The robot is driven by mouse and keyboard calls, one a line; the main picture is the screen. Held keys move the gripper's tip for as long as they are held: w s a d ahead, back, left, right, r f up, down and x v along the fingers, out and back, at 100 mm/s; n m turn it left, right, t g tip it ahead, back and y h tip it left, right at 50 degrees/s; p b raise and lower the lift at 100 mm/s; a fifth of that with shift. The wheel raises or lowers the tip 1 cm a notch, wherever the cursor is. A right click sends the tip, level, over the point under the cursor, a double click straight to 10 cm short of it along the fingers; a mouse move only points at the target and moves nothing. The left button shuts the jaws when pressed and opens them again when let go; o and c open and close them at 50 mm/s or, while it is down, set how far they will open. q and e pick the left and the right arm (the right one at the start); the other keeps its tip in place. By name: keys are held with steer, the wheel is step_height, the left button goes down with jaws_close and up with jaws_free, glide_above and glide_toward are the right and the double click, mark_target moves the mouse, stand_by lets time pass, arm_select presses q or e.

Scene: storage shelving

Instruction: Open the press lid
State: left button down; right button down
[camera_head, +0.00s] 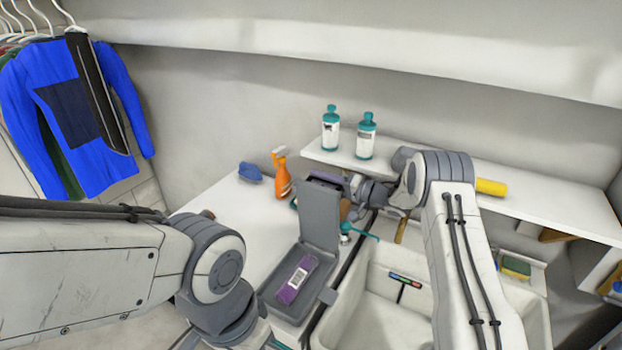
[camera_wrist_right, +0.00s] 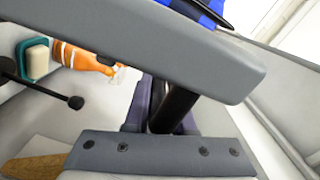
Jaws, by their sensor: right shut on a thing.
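The grey press (camera_head: 321,298) stands on the white counter, left of the sink. Its lid (camera_head: 318,212) is raised and stands about upright over the back of the base. A purple item with a white label lies in the base. My right gripper (camera_head: 330,179) is at the top of the lid, reaching in from the right and partly hidden behind it. In the right wrist view, the lid's grey panel (camera_wrist_right: 130,40) crosses the top, and a dark bar (camera_wrist_right: 176,105) lies between the fingers, so the gripper is shut on the lid. My left gripper is out of view.
An orange spray bottle (camera_head: 282,178) and a blue item (camera_head: 250,172) stand left behind the press. A white sink (camera_head: 375,315) is on its right. Two teal-capped bottles (camera_head: 330,130) and a yellow cylinder (camera_head: 490,187) are on the back shelf. Clothes (camera_head: 75,110) hang far left.

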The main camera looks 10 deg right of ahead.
steer(key=shift+d+f, duration=0.1)
steer(key=shift+f, duration=0.2)
steer(key=c, duration=0.8)
jaws_free()
steer(key=shift+r, duration=0.1)
steer(key=b+v, duration=0.2)
steer(key=v, duration=0.8)
steer(key=shift+s, duration=0.15)
steer(key=shift+d, duration=0.2)
